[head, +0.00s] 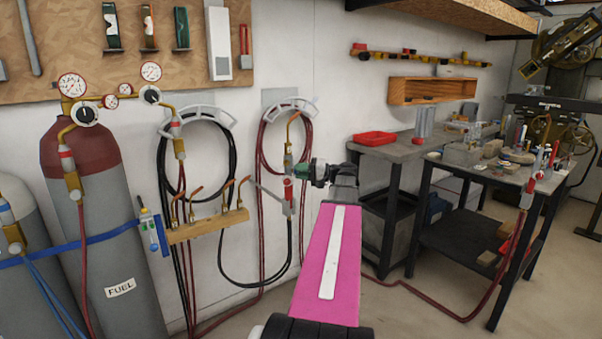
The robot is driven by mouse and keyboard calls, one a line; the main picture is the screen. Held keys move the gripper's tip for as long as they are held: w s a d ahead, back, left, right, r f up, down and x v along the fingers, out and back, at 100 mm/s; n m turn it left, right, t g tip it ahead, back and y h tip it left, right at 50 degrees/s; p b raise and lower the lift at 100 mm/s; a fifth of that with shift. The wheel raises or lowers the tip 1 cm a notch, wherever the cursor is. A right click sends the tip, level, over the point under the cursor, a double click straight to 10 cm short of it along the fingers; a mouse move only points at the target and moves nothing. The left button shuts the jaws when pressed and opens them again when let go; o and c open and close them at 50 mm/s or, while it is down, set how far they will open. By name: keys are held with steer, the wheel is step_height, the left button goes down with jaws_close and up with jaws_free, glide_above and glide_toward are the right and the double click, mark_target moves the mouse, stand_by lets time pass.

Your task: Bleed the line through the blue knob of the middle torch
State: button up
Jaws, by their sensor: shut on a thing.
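The middle torch (288,148) hangs upright at the right-hand wall hanger, its brass neck curving up past coiled dark red hose. My gripper (301,170) reaches it from the right and is shut at the torch's body. The jaws cover what they hold; it appears to be the blue knob, but its colour is hidden. A third torch (530,185) with a red handle is at the right workbench.
Below my gripper is a red-and-grey fitting (288,198). A wooden rack (207,227) with several brass nozzles is to its left. Gas cylinders (110,250) stand at the far left. A bench (400,150) with a red tray (375,138) is right. Hose crosses the floor.

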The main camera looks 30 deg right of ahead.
steer(key=o, duration=0.9)
steer(key=v, duration=1.1)
steer(key=shift+a, duration=0.1)
